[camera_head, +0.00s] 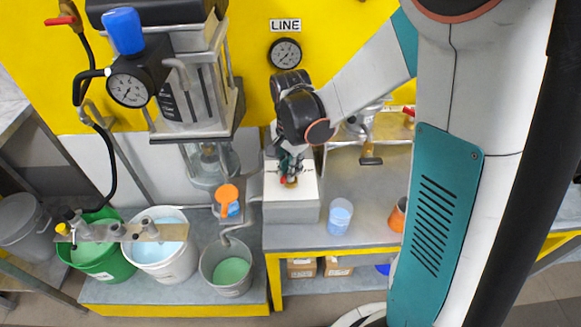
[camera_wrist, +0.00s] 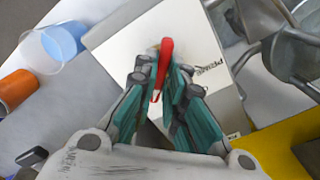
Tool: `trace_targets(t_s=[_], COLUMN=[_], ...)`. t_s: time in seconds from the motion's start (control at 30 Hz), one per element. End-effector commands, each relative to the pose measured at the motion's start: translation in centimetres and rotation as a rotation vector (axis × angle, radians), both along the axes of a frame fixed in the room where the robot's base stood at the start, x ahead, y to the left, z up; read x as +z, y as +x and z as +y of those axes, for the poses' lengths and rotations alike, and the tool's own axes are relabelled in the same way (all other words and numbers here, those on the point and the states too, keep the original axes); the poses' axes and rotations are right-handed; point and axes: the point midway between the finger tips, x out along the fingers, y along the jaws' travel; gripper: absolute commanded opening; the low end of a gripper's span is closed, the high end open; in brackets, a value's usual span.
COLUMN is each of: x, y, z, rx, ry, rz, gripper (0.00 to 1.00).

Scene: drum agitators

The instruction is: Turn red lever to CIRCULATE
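The red lever (camera_wrist: 164,62) stands on the white top plate of a grey box (camera_head: 290,210) on the bench. In the wrist view it lies between my two fingertips, which sit close against both its sides. My gripper (camera_wrist: 163,82) appears closed around it. In the head view my gripper (camera_head: 290,170) comes down onto the plate and hides most of the lever. Printed labels show at the plate's edges. One label (camera_wrist: 208,72) is partly covered by my right finger, and I cannot read CIRCULATE.
A cup of blue liquid (camera_head: 340,216) and an orange cup (camera_head: 397,215) stand right of the box. An orange-topped valve (camera_head: 227,195) is close on its left. Buckets (camera_head: 165,250) stand lower left. A gauge (camera_head: 285,54) is on the yellow wall behind my arm.

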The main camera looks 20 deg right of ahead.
Motion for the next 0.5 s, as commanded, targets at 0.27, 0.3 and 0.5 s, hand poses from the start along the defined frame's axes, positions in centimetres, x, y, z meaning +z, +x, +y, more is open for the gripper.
trace_targets(t_s=[0.27, 0.3, 0.5], x=[0.01, 0.01, 0.02], y=[0.02, 0.02, 0.02], z=[0.01, 0.01, 0.01], rx=[0.021, 0.031, 0.132], ry=[0.000, 0.000, 0.000], rz=[0.000, 0.000, 0.000], gripper=[0.00, 0.00, 0.00])
